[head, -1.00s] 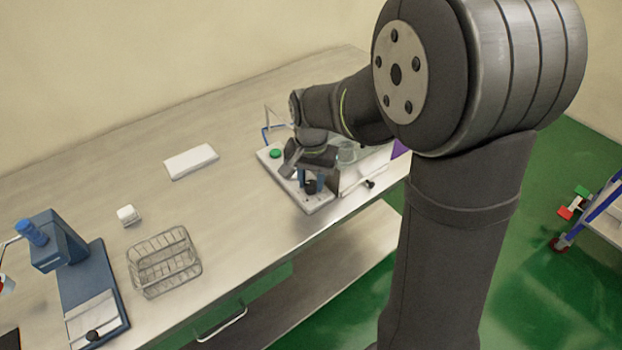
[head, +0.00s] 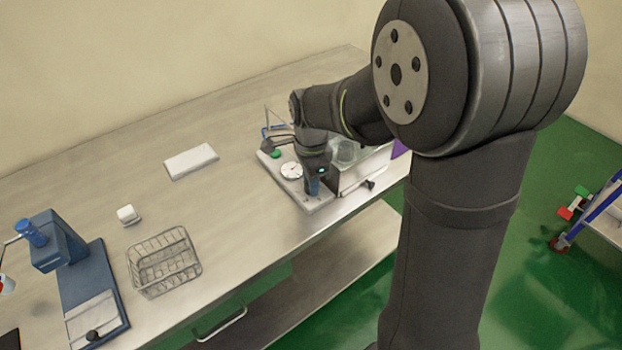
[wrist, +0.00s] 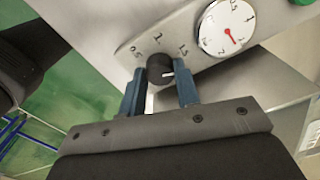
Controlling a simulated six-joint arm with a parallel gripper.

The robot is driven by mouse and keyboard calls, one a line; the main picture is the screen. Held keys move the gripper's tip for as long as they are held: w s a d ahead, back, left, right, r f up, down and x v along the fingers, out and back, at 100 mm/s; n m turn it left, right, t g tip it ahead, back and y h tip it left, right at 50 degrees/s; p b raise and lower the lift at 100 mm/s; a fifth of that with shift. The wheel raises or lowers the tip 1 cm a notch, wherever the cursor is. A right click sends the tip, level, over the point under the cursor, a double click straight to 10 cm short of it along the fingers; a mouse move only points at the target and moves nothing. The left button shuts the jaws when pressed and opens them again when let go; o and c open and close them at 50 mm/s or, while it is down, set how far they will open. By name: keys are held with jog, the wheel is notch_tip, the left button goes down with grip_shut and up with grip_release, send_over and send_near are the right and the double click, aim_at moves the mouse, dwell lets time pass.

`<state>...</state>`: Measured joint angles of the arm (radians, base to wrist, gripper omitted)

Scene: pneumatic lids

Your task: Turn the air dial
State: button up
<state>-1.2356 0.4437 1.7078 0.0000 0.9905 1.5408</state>
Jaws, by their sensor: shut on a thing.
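The air dial (wrist: 160,69) is a black knob with a white pointer line, set on a pale panel marked 0.5, 1 and 1.5. Its pointer line faces right in the wrist view, near the 1.5 side. My gripper (wrist: 160,92) has its blue fingers on either side of the knob and is shut on it. In the head view, my gripper (head: 313,186) is at the front end of the pale panel (head: 322,205), and the knob is hidden there. A round white gauge with a red needle (wrist: 227,28) sits beside the dial.
A green button (head: 276,154) is at the panel's far end. A clear-topped box (head: 362,160) stands just right of my gripper. A wire basket (head: 165,262), a white block (head: 191,161) and a blue press (head: 75,265) are farther left.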

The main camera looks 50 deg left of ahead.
jog(key=m, duration=0.4)
jog(key=shift+m, duration=2.2)
jog(key=o, duration=1)
jog(key=shift+c, duration=0.2)
jog(key=shift+r, duration=0.1)
notch_tip(320, 180, up, 17)
jog(key=shift+r, duration=0.15)
notch_tip(320, 180, down, 18)
jog(key=shift+r, duration=0.2)
